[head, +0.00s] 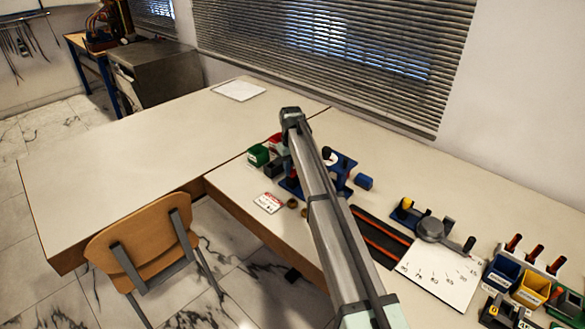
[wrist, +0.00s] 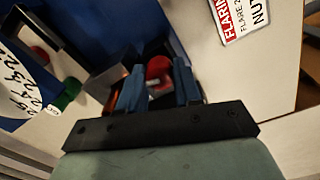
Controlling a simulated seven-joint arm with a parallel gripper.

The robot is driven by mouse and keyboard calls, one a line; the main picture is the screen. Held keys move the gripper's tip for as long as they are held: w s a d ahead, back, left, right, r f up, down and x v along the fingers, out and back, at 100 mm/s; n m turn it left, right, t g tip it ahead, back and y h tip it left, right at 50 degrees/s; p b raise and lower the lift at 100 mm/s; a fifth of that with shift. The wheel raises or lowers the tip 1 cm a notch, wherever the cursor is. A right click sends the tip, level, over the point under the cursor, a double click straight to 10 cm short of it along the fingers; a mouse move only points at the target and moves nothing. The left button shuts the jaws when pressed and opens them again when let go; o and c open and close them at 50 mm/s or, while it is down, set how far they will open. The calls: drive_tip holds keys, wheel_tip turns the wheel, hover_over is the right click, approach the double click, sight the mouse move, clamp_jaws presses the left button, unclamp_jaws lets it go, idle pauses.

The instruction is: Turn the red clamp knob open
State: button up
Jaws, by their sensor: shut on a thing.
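The red clamp knob (wrist: 158,70) shows in the wrist view between the two blue fingers of my gripper (wrist: 158,85). The fingers are shut on it, one on each side, and hide part of it. How far the knob is turned cannot be told. In the head view my arm covers the knob and the gripper tips. Part of the blue rig (head: 345,172) shows on the right of my arm, on the bench. A blue surface of the rig (wrist: 110,25) fills the top of the wrist view.
A red-headed label card (head: 268,203) lies near the bench's front edge. Green (head: 258,155) and red (head: 274,140) bins stand left of my arm. A blue block (head: 363,181) and a dial gauge (head: 431,228) are on the right. The left table is mostly clear.

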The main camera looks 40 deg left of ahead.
drive_tip(key=shift+n, duration=1.1)
drive_tip(key=o, duration=1)
drive_tip(key=shift+o, duration=0.2)
drive_tip(key=shift+w, duration=0.1)
